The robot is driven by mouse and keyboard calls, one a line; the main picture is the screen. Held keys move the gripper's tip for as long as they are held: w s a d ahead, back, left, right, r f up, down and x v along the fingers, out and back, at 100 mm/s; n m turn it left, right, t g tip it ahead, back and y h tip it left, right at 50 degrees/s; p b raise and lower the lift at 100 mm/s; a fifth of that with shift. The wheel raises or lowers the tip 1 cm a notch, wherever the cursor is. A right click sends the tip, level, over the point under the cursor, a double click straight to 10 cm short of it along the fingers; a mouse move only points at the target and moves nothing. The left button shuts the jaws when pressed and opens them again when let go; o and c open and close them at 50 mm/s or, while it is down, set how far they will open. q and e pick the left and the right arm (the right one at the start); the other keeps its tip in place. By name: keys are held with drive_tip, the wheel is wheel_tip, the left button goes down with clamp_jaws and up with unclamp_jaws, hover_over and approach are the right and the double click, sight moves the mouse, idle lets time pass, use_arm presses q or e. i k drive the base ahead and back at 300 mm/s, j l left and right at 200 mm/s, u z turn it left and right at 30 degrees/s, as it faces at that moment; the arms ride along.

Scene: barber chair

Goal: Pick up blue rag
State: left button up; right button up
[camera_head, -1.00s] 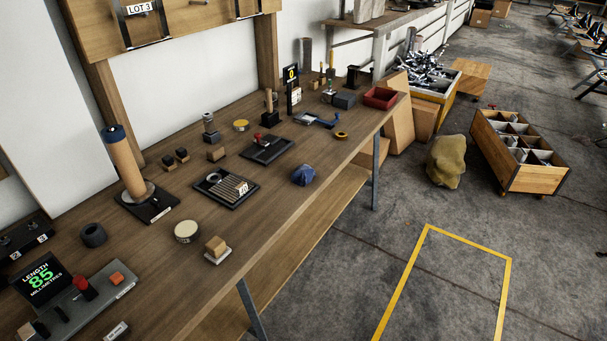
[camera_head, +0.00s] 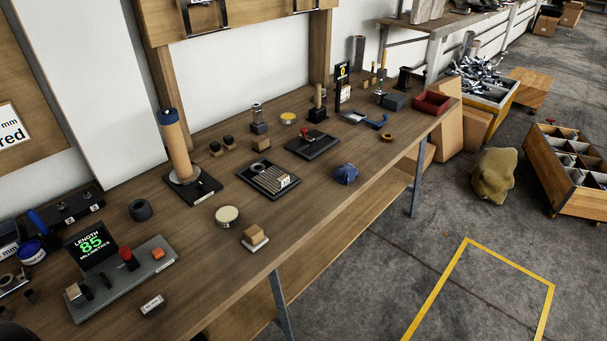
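The blue rag (camera_head: 346,174) is a small crumpled bundle on the wooden workbench (camera_head: 205,263), close to its front edge and right of the black tray of metal strips (camera_head: 268,180). Nothing covers it, and nothing touches it that I can see. Neither of my grippers shows in the head view.
A wooden block on a white base (camera_head: 255,238) and a round tin (camera_head: 227,216) stand left of the rag. A tape roll (camera_head: 387,137) and a red bin (camera_head: 433,103) lie farther right. The floor before the bench is clear, with a yellow outline (camera_head: 510,263).

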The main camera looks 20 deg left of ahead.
sight(346, 173)
drive_tip(key=i+l+u, duration=0.1)
drive_tip(key=u, duration=0.8)
drive_tip(key=i+l+u, duration=0.2)
drive_tip(key=l+u, duration=0.25)
drive_tip(key=i+l+u, duration=0.2)
drive_tip(key=l, duration=0.25)
drive_tip(key=i+l+u, duration=0.1)
drive_tip(key=l, duration=0.5)
drive_tip(key=i+l+u, duration=0.1)
drive_tip(key=l, duration=0.5)
drive_tip(key=i+l, duration=0.1)
drive_tip(key=l, duration=0.5)
drive_tip(key=u, duration=0.05)
